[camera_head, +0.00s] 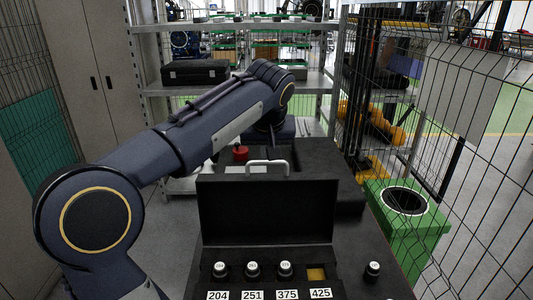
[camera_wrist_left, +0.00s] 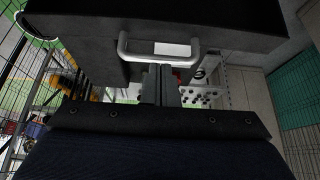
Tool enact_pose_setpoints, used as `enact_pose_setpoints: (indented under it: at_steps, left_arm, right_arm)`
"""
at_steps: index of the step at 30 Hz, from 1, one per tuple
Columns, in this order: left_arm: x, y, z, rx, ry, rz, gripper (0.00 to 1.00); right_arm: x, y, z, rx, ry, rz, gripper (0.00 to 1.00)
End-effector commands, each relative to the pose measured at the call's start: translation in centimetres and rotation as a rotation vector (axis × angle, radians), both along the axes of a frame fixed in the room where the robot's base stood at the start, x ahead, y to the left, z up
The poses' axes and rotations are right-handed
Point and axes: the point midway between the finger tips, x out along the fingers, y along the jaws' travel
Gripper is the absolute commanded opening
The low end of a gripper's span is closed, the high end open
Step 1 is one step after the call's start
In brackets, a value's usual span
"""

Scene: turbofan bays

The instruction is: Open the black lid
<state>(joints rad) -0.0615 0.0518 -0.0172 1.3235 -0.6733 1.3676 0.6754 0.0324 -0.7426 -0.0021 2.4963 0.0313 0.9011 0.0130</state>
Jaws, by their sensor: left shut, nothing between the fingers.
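The black lid (camera_head: 268,212) stands upright at the back of the black case in the head view, with its dark inner side towards me. A grey handle (camera_head: 268,163) sticks up over its top edge. In the left wrist view the handle (camera_wrist_left: 160,50) spans the upper middle, with the black lid or case (camera_wrist_left: 225,22) above it. My left arm reaches over from the left to beyond the lid. My left gripper (camera_wrist_left: 159,72) is shut and empty, its fingertips close to the handle; I cannot tell whether they touch. My right gripper is not in view.
The open case holds several white-capped pieces (camera_head: 253,269) above number labels; the socket (camera_head: 316,274) at 425 is empty. A similar piece (camera_head: 372,270) stands to the right. A red object (camera_head: 240,153) sits behind the lid. A green bin (camera_head: 405,202) and wire fence stand right.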

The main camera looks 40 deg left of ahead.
Motion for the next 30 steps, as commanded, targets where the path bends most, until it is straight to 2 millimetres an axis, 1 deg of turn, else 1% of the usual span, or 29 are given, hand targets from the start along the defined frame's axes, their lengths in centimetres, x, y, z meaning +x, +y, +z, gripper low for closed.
enact_pose_setpoints:
  at_steps: [1, 3, 6, 9, 13, 19, 23, 26, 29, 30]
  left_arm:
    - [-0.3, -0.4, 0.9, 0.0, -0.006, -0.003, 0.0]
    - [-0.8, -0.8, 2.0, 0.001, -0.004, -0.002, 0.0]
    - [-1.3, -1.3, 3.4, 0.0, -0.004, -0.002, 0.0]
    - [-1.8, -1.6, 4.3, 0.0, -0.002, -0.002, 0.0]
    - [-2.0, -1.8, 4.8, 0.0, 0.0, -0.001, 0.0]
    - [-2.2, -1.9, 4.7, -0.002, 0.001, -0.007, 0.0]
    - [-3.5, -2.5, 3.4, -0.021, 0.011, -0.07, 0.0]
    - [-5.7, -3.9, 1.0, -0.057, 0.023, -0.173, 0.0]
    - [-8.7, -5.9, -2.2, -0.111, 0.024, -0.293, 0.0]
    - [-9.9, -6.8, -3.6, -0.133, 0.022, -0.339, 0.0]
  right_arm:
    - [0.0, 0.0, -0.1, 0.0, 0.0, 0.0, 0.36]
    - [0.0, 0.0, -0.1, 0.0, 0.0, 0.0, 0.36]
    - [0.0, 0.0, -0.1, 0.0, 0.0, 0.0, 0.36]
    - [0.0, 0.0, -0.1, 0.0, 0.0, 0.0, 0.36]
    - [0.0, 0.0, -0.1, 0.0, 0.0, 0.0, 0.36]
    - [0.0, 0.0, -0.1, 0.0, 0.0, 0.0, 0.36]
    - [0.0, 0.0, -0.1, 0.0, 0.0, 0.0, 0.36]
    - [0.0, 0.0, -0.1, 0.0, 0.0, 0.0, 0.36]
    - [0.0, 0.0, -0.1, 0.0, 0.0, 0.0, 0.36]
    - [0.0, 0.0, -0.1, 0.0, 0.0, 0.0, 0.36]
